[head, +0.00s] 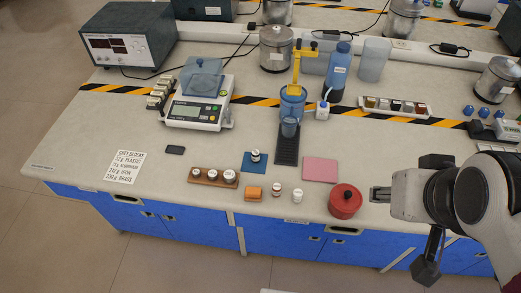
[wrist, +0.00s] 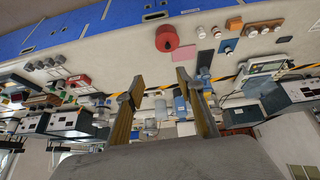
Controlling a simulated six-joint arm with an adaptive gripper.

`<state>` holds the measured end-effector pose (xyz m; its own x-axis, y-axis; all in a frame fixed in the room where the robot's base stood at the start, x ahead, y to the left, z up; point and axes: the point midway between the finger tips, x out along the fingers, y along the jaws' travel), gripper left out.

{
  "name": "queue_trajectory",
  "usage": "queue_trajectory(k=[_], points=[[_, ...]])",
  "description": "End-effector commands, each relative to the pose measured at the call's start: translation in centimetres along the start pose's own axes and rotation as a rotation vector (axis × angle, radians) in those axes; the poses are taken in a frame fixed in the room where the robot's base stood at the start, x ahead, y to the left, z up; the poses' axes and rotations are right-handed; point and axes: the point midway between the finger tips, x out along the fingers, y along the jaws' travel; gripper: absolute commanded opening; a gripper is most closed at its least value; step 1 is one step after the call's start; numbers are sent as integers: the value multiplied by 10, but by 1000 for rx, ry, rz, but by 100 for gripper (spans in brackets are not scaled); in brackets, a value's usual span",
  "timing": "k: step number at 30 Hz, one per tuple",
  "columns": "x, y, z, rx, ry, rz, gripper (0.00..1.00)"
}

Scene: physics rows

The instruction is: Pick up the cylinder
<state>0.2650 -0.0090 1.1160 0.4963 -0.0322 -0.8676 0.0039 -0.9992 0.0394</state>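Several small pale cylinders with labels are in view, and I cannot tell which one the task means. One cylinder (head: 255,156) stands on a blue mat (head: 248,167). Two more, a left cylinder (head: 277,189) and a right cylinder (head: 297,195), stand on the bare table near its front edge. Others sit in a wooden tray (head: 199,180). My gripper (head: 378,194) is at the right of the head view, to the right of the red round container. In the wrist view my gripper (wrist: 156,86) has its fingers apart with nothing between them.
A red round container (head: 345,201) stands between my gripper and the cylinders. An orange block (head: 253,193) and a pink mat (head: 320,169) are close by. A blue vessel with a yellow stand (head: 296,75) and a scale (head: 197,112) are farther back. The front left table is mostly clear.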

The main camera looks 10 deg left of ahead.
Motion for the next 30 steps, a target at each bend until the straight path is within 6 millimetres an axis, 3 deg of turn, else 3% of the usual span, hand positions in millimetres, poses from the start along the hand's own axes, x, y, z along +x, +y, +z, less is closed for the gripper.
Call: queue_trajectory(k=[16, 30], points=[[59, 27, -105, -177, 142, 114, 37], [127, 12, -183, -386, 274, 101, 37]])
